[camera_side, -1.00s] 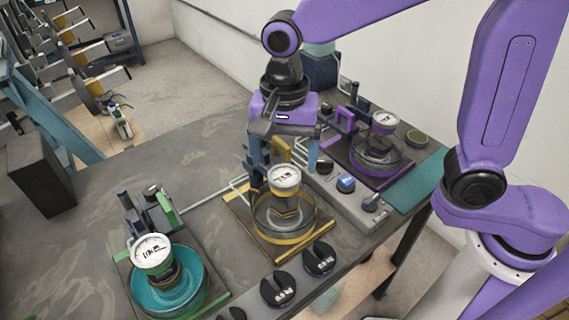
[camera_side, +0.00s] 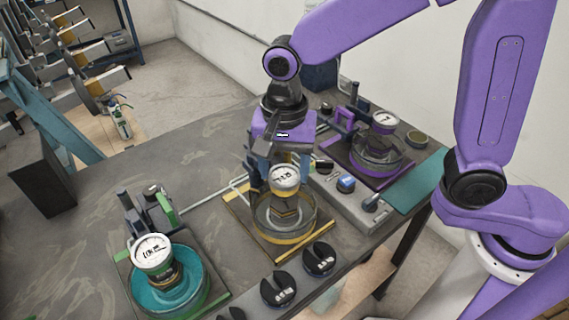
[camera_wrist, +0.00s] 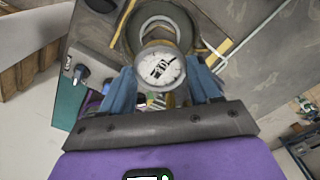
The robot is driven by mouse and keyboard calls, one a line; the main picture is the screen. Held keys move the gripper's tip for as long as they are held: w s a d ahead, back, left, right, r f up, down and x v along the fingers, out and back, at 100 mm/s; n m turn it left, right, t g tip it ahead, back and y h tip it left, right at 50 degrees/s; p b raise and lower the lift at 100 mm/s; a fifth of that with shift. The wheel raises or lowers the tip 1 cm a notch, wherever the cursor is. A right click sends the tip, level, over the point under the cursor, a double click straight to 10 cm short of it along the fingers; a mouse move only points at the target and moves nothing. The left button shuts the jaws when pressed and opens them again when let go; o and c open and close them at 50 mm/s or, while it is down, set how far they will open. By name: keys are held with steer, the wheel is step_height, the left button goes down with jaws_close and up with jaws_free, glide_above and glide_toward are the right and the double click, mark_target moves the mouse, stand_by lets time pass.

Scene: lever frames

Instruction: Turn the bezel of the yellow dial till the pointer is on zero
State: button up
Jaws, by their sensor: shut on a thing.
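The yellow dial (camera_side: 285,176) has a round white face with dark marks and stands upright on a post in a clear bowl with a yellow rim. The marks are too small to tell what the pointer reads.
A green-based dial (camera_side: 152,252) in a teal bowl stands front left. A purple-based dial (camera_side: 383,121) stands back right. A grey box with blue and dark knobs (camera_side: 346,185) lies close at the right. Black knobs (camera_side: 318,258) line the front edge.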

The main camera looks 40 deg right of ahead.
steer(key=shift+n, duration=0.3)
steer(key=n, duration=1.3)
steer(key=shift+r, duration=0.1)
steer(key=shift+n, duration=0.4)
steer(key=o, duration=1.1)
steer(key=shift+c, duration=0.2)
